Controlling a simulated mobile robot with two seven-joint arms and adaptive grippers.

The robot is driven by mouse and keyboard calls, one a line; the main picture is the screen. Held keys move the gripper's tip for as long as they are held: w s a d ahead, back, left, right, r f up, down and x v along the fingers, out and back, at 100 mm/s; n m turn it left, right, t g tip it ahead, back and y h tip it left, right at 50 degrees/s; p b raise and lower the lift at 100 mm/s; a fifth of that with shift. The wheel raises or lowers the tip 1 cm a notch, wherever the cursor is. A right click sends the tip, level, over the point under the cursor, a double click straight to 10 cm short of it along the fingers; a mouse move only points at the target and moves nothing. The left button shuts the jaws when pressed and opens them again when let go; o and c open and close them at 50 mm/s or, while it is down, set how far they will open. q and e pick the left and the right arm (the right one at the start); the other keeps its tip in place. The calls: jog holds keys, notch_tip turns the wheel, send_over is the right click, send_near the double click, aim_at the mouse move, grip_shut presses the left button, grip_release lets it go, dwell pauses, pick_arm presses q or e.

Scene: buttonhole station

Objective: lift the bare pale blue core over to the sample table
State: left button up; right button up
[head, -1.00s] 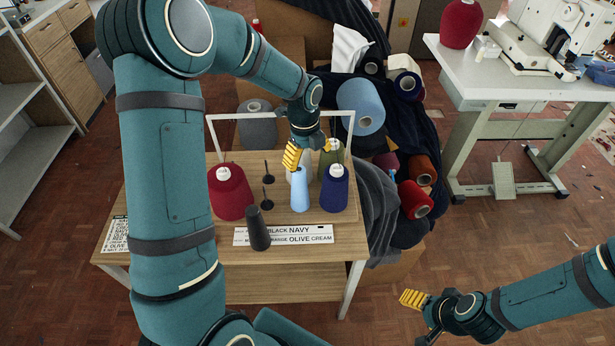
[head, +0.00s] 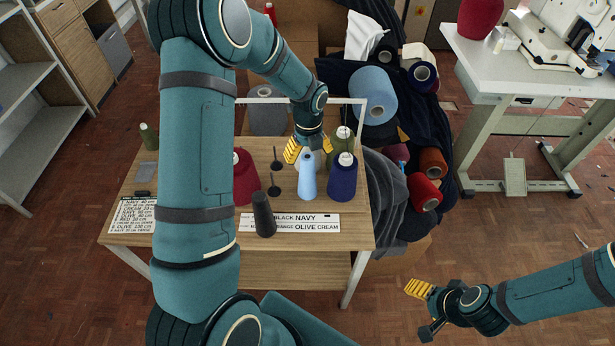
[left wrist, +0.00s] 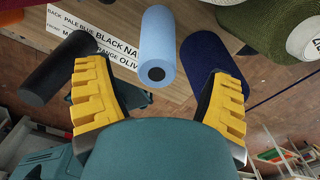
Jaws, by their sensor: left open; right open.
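The bare pale blue core (head: 307,181) stands upright on a wooden table (head: 290,265), between a dark grey core (head: 263,215) and a navy cone (head: 342,180). My left gripper (head: 309,150) is open above and around its upper end. In the left wrist view, the pale blue core (left wrist: 158,40) shows beyond the open left gripper (left wrist: 160,75), with its dark-holed end between the fingertips; I cannot tell whether they touch it. My right gripper (head: 421,310) is open and empty over the floor at the lower right.
A red cone (head: 243,180), an olive cone (head: 341,146) and two dark spindles crowd the table. A label strip (head: 290,223) lies in front. Rolls and dark cloth (head: 400,150) heap behind. A white sewing table (head: 510,75) stands at the right, with clear floor before it.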

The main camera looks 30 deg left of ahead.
pick_arm(q)
notch_tip(320, 180, down, 4)
jog(key=shift+s+f, duration=0.1)
jog(key=c, duration=1.2)
jog(key=shift+o, duration=0.2)
notch_tip(320, 180, up, 9)
jog(key=shift+a+r+p, duration=0.1)
jog(key=shift+p, duration=0.2)
notch_tip(320, 180, up, 3)
jog(key=shift+r+p, duration=0.2)
jog(key=shift+p, duration=0.85)
jog(key=shift+r+p, duration=0.7)
jog(key=shift+r, duration=0.15)
jog(key=shift+f, duration=0.1)
